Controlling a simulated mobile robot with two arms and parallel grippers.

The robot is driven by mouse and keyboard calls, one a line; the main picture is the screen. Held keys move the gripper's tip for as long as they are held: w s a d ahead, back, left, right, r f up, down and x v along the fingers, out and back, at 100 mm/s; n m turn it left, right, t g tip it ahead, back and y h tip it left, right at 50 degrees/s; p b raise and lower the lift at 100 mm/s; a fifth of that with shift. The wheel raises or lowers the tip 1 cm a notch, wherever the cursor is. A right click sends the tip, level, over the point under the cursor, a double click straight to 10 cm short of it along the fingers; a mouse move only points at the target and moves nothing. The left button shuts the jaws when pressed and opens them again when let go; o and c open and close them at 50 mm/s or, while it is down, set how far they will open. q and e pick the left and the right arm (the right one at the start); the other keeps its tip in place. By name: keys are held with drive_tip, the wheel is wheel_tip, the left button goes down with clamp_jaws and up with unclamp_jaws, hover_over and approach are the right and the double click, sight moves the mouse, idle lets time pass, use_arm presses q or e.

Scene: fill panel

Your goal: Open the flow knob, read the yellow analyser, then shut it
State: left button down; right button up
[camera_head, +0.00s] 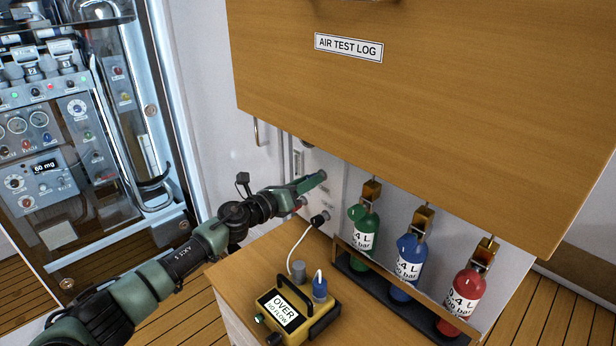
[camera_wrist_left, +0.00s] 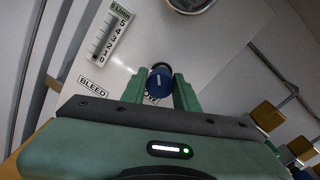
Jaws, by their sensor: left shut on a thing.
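My left gripper (camera_head: 308,188) reaches the white wall panel in the head view. In the left wrist view its two green fingers (camera_wrist_left: 159,88) are closed around the sides of a dark blue knob (camera_wrist_left: 160,77) with a white pointer mark. The label under this knob is mostly covered by my gripper. The yellow analyser (camera_head: 318,325) stands on the wooden counter, and its screen (camera_head: 283,310) reads "OVER" and "NO FLOW". A flow scale (camera_wrist_left: 108,36) marked 0 to 5 is above left of the knob. My right gripper is not in view.
A white hose (camera_head: 299,240) runs from a black panel fitting (camera_head: 320,219) to the analyser's area. Green (camera_head: 363,233), blue (camera_head: 407,262) and red (camera_head: 462,299) bottles stand in a rack at right. A wooden cabinet (camera_head: 430,90) overhangs the counter. A "BLEED" label (camera_wrist_left: 93,88) is left of the knob.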

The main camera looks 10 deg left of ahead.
use_arm(q)
drive_tip(key=shift+n+p, duration=1.75)
drive_tip(key=shift+n, duration=1.75)
drive_tip(key=shift+a+f, duration=0.1)
drive_tip(key=c, duration=1.1)
unclamp_jaws()
